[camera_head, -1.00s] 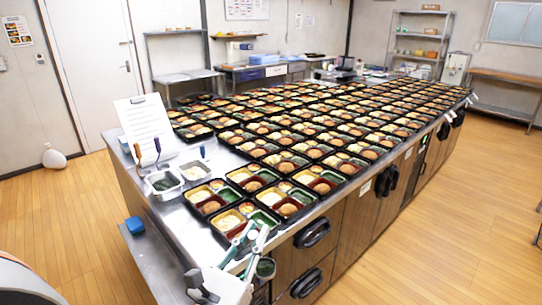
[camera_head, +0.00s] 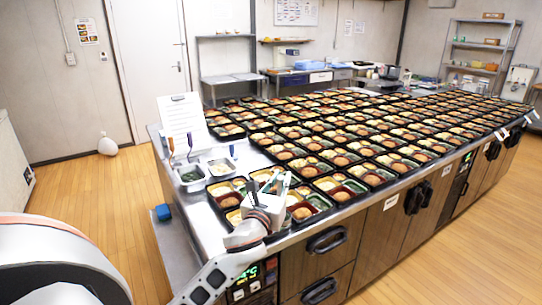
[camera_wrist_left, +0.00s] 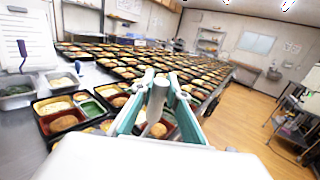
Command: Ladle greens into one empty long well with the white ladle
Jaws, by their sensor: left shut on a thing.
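My left gripper (camera_head: 275,184) is over the near end of the counter, above the nearest bento trays. In the left wrist view its fingers (camera_wrist_left: 157,92) are shut on a light grey handle (camera_wrist_left: 157,98). The handle's far end is hard to make out, so I cannot tell whether it is the white ladle. A steel pan of dark greens (camera_head: 190,174) stands left of the trays, with a dark utensil handle above it. A near tray has a bare green well (camera_head: 318,201); another green well shows in the left wrist view (camera_wrist_left: 93,108). My right gripper is not in view.
A second steel pan (camera_head: 221,168) with pale food stands beside the greens. A clipboard sheet (camera_head: 182,122) stands behind them. Rows of filled trays (camera_head: 372,178) cover most of the counter. Bare steel counter (camera_head: 192,208) lies along the left edge.

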